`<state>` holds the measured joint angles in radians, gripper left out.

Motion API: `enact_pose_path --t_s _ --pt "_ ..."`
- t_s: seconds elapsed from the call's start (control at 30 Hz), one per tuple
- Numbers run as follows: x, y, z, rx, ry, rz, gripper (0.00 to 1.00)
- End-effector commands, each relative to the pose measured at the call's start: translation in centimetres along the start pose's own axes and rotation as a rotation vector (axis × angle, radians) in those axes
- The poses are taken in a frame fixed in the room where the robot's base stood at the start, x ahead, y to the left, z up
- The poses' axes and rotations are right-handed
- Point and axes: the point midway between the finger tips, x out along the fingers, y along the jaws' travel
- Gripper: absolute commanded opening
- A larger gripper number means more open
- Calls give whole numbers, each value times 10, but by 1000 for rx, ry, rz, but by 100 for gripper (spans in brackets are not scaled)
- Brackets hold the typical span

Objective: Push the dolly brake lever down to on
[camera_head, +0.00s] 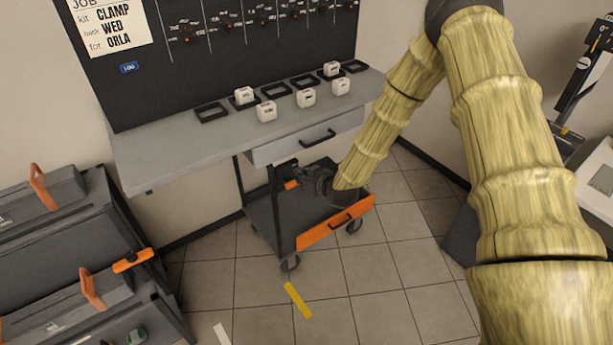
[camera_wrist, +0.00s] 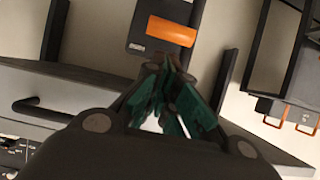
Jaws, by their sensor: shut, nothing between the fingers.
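The dolly (camera_head: 268,213) is a low dark cart with an orange front panel, standing on the floor under the workbench. An orange piece (camera_head: 291,184), which looks like the brake lever, shows just left of my gripper (camera_head: 306,179). In the wrist view a similar orange lever (camera_wrist: 171,31) sits on a dark housing with a small label, beyond the fingertips. My gripper (camera_wrist: 168,82), with teal finger pads, is shut and empty. It appears close to the lever but apart from it in the wrist view. The lever's exact angle is hard to tell.
The bench (camera_head: 180,148) with a drawer (camera_head: 305,138) overhangs the dolly, close above my gripper. White blocks and black frames lie on the bench top. Dark cases with orange handles (camera_head: 92,288) stand at the left. The tiled floor (camera_head: 385,270) before the dolly is mostly clear.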

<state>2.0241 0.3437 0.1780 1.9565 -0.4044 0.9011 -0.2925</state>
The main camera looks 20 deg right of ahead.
Motion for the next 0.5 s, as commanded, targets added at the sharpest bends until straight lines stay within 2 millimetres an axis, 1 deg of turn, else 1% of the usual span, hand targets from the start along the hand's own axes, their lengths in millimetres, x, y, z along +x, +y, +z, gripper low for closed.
enact_pose_path --t_s 0.1,0.2,0.33,0.5 --pt "15 0 -1 0 1 0 0" --pt "25 0 -1 0 0 0 0" --pt "34 0 -1 0 0 0 0" --pt "39 0 -1 1 1 0 0"
